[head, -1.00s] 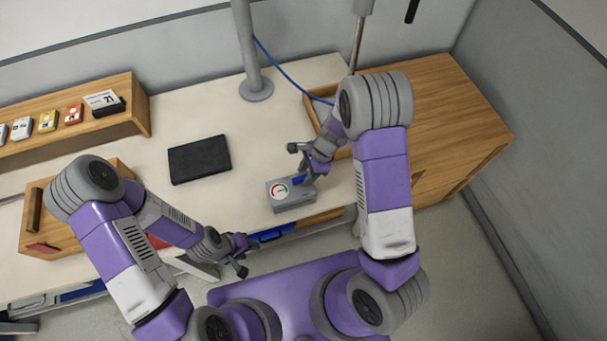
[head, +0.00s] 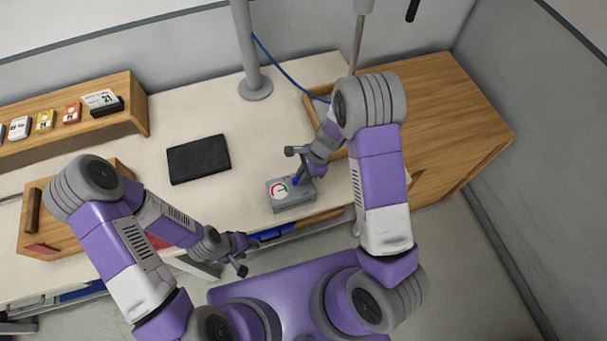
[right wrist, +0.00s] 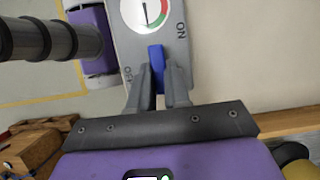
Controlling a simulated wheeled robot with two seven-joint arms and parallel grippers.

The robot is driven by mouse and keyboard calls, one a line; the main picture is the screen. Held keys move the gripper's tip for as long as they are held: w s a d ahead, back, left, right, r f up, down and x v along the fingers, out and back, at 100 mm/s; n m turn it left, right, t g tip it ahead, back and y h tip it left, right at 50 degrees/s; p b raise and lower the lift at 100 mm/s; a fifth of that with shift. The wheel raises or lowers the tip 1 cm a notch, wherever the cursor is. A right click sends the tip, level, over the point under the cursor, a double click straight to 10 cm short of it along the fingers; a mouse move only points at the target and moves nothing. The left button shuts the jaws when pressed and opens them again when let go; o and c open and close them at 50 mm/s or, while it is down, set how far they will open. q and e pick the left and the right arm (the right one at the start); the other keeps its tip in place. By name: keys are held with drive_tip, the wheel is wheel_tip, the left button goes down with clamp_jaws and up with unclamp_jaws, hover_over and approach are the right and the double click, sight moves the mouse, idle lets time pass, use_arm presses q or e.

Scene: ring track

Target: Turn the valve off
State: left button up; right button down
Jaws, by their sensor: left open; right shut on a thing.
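The valve box (head: 291,196) is a grey block with a round red, white and green gauge (head: 279,190). It sits near the front edge of the table. In the right wrist view its gauge (right wrist: 145,10) is at the top, with the marking "ON" to the right and "OFF" to the left. The blue valve handle (right wrist: 156,62) lies between the fingers of my right gripper (right wrist: 158,80), which is shut on it. In the head view my right gripper (head: 301,175) is over the box's right part. My left gripper (head: 243,256) is open and empty in front of the table edge.
A black flat book or case (head: 198,159) lies left of the valve box. A grey post (head: 254,88) stands behind. A wooden shelf (head: 75,120) with small cards is at the left. The table between the post and the box is clear.

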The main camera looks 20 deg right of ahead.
drive_tip(key=shift+f+n, duration=0.1)
drive_tip(key=shift+n, duration=0.2)
drive_tip(key=n+g, duration=0.1)
drive_tip(key=n, duration=0.1)
drive_tip(key=shift+n+p, duration=0.4)
drive_tip(key=n+g+h, duration=0.1)
drive_tip(key=n, duration=0.2)
drive_tip(key=shift+w+f+n, duration=0.1)
drive_tip(key=shift+n, duration=0.2)
drive_tip(key=n+g, duration=0.1)
drive_tip(key=n, duration=0.1)
drive_tip(key=n+g+h+b, duration=0.1)
drive_tip(key=n, duration=0.2)
drive_tip(key=shift+a+h, duration=0.15)
drive_tip(key=shift+h, duration=0.15)
drive_tip(key=n+h, duration=0.1)
drive_tip(key=n, duration=0.2)
drive_tip(key=n+h+b, duration=0.1)
drive_tip(key=n, duration=0.1)
drive_tip(key=shift+a+n+b, duration=0.15)
drive_tip(key=shift+n+b, duration=0.15)
drive_tip(key=shift+n, duration=0.1)
drive_tip(key=c, duration=1.1)
unclamp_jaws()
drive_tip(key=shift+w, duration=0.15)
